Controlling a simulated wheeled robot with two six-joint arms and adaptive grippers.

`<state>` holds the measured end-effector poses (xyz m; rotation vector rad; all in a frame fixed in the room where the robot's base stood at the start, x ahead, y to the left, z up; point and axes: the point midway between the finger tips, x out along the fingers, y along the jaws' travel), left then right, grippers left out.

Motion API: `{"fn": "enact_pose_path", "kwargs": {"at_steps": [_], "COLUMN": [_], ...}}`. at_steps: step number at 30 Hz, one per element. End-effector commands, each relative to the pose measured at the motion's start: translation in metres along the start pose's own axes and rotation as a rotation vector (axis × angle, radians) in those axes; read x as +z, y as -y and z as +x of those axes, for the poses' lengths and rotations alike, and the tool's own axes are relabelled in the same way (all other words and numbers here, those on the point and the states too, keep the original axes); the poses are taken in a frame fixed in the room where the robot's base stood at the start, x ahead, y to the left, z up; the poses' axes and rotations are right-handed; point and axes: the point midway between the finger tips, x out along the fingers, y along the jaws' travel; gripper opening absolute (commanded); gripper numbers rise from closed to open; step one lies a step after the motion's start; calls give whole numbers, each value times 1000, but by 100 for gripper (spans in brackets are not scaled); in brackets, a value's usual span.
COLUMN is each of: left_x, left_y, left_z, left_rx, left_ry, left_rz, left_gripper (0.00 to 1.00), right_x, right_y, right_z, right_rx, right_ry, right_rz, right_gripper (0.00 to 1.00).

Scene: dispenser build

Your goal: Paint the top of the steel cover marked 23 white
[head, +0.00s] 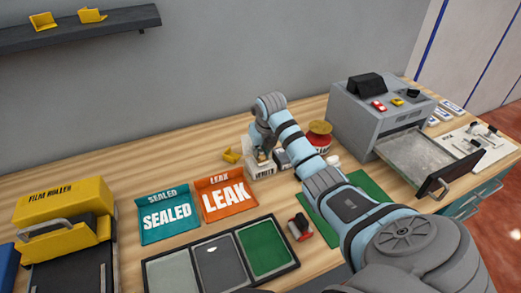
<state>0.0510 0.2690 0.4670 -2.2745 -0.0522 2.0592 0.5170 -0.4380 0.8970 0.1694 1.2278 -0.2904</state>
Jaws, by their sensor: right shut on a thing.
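My right gripper (262,152) points down over a small white box-like container (262,172) with dark lettering, at the middle of the bench. It is shut on a small brownish thing, perhaps a brush handle; the gripper hides most of it. I cannot tell whether that thing touches the container. A three-part tray (297,263) at the front holds a light grey, a dark grey and a green panel. No number 23 is readable, so I cannot tell where the steel cover is. My left gripper is not in view.
A grey machine (365,122) with an open drawer (432,182) stands right. Orange LEAK (225,203) and teal SEALED (167,220) pouches lie left of centre, beside a yellow film roller (65,205).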

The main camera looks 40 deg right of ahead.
Motion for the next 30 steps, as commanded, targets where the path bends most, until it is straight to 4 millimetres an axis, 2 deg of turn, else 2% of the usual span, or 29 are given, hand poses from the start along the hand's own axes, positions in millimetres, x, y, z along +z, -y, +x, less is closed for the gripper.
{"fn": "enact_pose_path", "kwargs": {"at_steps": [1, 3, 13, 30], "left_x": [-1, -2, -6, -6], "left_y": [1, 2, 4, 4], "left_z": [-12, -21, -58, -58], "left_rx": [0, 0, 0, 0], "left_ry": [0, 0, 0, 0], "left_rz": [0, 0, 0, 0], "left_gripper": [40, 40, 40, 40], "right_x": [4, 8, 20, 20], "right_y": [0, 1, 2, 2], "right_z": [-12, -21, -57, -58], "right_rx": [0, 0, 0, 0], "right_ry": [1, 1, 1, 1], "right_rz": [0, 0, 0, 0], "right_gripper": [0, 0, 0, 0]}}
